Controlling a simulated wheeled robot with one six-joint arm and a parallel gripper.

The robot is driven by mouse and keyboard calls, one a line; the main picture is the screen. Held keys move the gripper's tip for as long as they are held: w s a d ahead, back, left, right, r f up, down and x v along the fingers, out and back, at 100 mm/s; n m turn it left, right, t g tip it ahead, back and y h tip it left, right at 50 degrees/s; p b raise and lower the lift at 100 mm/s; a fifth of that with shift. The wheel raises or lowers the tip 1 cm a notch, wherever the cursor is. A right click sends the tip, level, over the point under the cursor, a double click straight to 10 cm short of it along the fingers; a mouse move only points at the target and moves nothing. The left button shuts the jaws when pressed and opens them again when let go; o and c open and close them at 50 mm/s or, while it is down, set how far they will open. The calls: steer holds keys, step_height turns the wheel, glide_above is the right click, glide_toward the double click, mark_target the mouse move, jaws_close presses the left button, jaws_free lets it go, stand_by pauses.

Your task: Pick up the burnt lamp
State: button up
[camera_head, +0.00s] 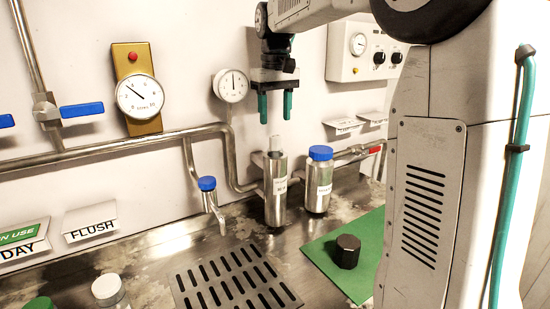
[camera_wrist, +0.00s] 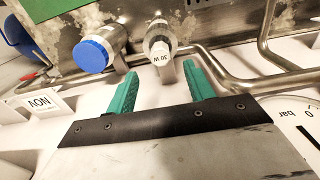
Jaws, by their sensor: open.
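A steel cylinder (camera_head: 276,190) stands upright on the counter by the wall. A pale end piece (camera_head: 275,144) sticks up from its top; it looks like the lamp's end. In the wrist view a white end marked "30 W" (camera_wrist: 160,48) shows in the cylinder's top. Whether it is burnt cannot be seen, and the rest is hidden inside. My gripper (camera_head: 275,105) points down with its green fingers apart, above the end piece and not touching it. In the wrist view my gripper (camera_wrist: 161,75) is open and empty, with the "30 W" end beyond the gap.
A blue-capped steel canister (camera_head: 318,182) stands close right of the cylinder. Pipes and a blue-knobbed tap (camera_head: 210,200) are to the left, gauges on the wall behind. A dark hexagonal cap (camera_head: 347,251) sits on a green mat (camera_head: 325,262). A slotted drain plate (camera_head: 232,282) lies in front.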

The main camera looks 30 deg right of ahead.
mark_target(275, 136)
step_height(275, 136, down, 7)
steer(key=shift+f, duration=0.2)
steer(key=c, duration=1)
